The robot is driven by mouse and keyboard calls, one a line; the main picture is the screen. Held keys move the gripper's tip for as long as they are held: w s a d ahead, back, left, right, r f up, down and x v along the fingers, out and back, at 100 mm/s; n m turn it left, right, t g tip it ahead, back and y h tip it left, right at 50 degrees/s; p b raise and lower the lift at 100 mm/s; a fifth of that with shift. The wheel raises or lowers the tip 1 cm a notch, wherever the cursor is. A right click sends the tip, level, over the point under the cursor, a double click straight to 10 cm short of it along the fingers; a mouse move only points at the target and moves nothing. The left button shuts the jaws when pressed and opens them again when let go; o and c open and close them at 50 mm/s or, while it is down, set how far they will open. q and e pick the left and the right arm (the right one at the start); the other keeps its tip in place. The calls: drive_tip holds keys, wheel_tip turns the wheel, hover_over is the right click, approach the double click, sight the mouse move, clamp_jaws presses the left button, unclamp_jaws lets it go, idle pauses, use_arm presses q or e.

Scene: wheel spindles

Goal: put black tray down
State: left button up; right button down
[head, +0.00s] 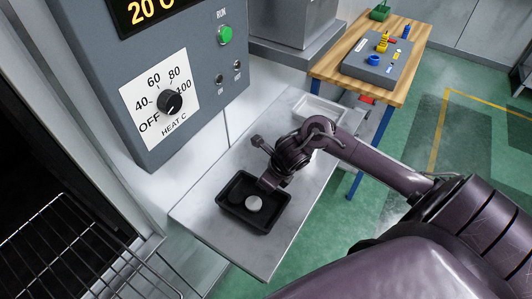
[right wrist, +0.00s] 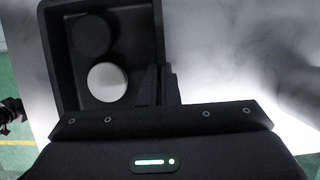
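The black tray (head: 229,217) is at the near part of a grey metal table in the head view. It looks level and at or just above the surface; I cannot tell whether it touches. A pale round piece (head: 253,203) and a dark round piece lie in it, and both show in the right wrist view. My right gripper (head: 268,184) is at the tray's right wall. In the right wrist view its fingers (right wrist: 156,84) are close together on that wall of the tray (right wrist: 104,6), gripping it. My left gripper is not in view.
The metal table (head: 272,255) has free room around the tray. A white tray (head: 318,109) stands at its far end. A heater panel (head: 170,100) rises at the left, above an open wire rack (head: 75,245). A wooden table (head: 410,55) with coloured parts is behind.

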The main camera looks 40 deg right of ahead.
drive_tip(key=c, duration=2.1)
unclamp_jaws()
drive_tip(key=o, duration=0.4)
drive_tip(key=b+v, duration=0.1)
drive_tip(key=v, duration=1.1)
drive_tip(key=shift+s, duration=0.1)
